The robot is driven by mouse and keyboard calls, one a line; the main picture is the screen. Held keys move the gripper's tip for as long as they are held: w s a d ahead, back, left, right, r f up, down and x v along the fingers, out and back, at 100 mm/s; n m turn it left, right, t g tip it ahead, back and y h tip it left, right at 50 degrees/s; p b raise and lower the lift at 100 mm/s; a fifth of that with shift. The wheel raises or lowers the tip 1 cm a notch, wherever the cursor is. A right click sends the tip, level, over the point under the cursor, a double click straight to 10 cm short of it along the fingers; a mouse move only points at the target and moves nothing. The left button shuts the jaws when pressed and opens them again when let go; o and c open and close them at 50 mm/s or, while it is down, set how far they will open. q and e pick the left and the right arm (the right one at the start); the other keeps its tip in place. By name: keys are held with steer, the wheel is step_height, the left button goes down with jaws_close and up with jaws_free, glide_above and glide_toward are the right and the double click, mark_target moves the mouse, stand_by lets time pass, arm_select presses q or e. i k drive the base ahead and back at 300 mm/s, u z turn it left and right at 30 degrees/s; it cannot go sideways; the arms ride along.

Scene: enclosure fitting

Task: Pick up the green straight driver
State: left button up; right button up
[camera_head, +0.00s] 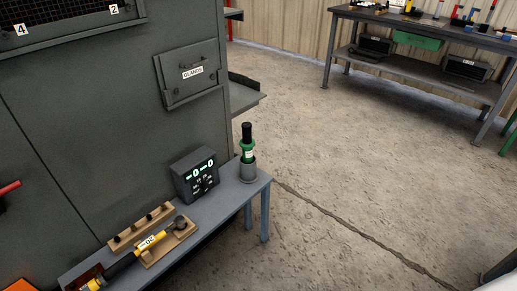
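The green straight driver (247,147) stands upright in a grey cylindrical holder (248,172) at the right end of a narrow grey bench (228,192). It has a black top and a green body with a pale label. Its lower end is hidden inside the holder. Neither of my grippers shows in the head view.
A dark box with a lit display (194,175) stands left of the holder. A yellow and black tool (150,241) lies on a wooden rack (168,244). A grey cabinet (90,120) rises behind the bench. Open floor (350,180) lies to the right, with a workbench (430,30) beyond.

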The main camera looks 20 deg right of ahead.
mark_target(247, 143)
steer(key=z, duration=1.85)
steer(key=i, duration=2.85)
steer(key=u, duration=2.35)
